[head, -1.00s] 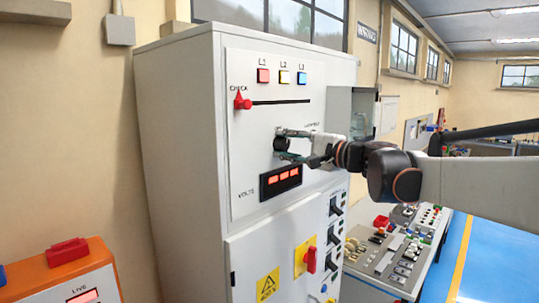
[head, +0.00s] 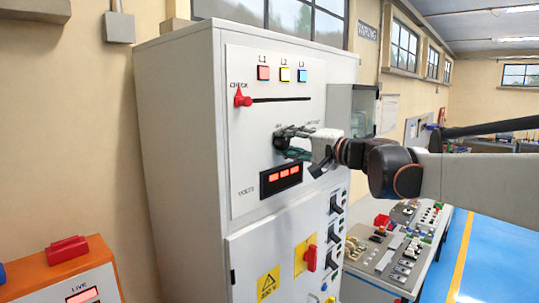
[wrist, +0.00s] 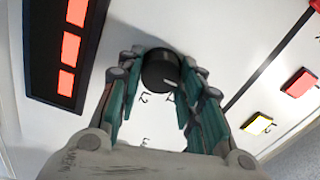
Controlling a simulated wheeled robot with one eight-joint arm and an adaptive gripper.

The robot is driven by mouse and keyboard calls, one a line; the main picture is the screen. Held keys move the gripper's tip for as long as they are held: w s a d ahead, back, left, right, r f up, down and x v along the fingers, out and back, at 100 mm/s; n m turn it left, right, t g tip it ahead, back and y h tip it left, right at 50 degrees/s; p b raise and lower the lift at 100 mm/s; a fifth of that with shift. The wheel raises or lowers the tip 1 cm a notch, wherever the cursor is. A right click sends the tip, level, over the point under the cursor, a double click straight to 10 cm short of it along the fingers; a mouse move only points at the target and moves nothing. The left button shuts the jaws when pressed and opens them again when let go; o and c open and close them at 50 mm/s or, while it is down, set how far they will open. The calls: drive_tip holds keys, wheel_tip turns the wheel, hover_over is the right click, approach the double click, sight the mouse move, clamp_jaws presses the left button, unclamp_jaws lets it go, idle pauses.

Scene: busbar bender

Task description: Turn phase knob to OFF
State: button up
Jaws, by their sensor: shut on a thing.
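The phase knob is a round black knob (wrist: 160,70) on the white cabinet panel. In the wrist view it sits between my gripper's (wrist: 157,88) teal-padded fingers, with a light pointer mark at its lower right. Small printed labels lie below it there, too small to read surely. In the head view my gripper (head: 284,140) is at the panel, above the red volts display (head: 282,178), and covers most of the knob. My gripper is shut on the knob.
A red check slider (head: 242,98) with a dark slot is at the panel's upper left, below red, yellow and blue lamps (head: 285,75). A red switch on a yellow plate (head: 307,258) and black handles (head: 335,205) are lower. An orange box (head: 68,277) stands at lower left.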

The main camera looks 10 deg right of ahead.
drive_tip(key=shift+s+a, duration=0.1)
drive_tip(key=shift+s, duration=0.25)
drive_tip(key=o, duration=1.1)
drive_tip(key=shift+w, duration=0.15)
drive_tip(key=shift+c, duration=0.2)
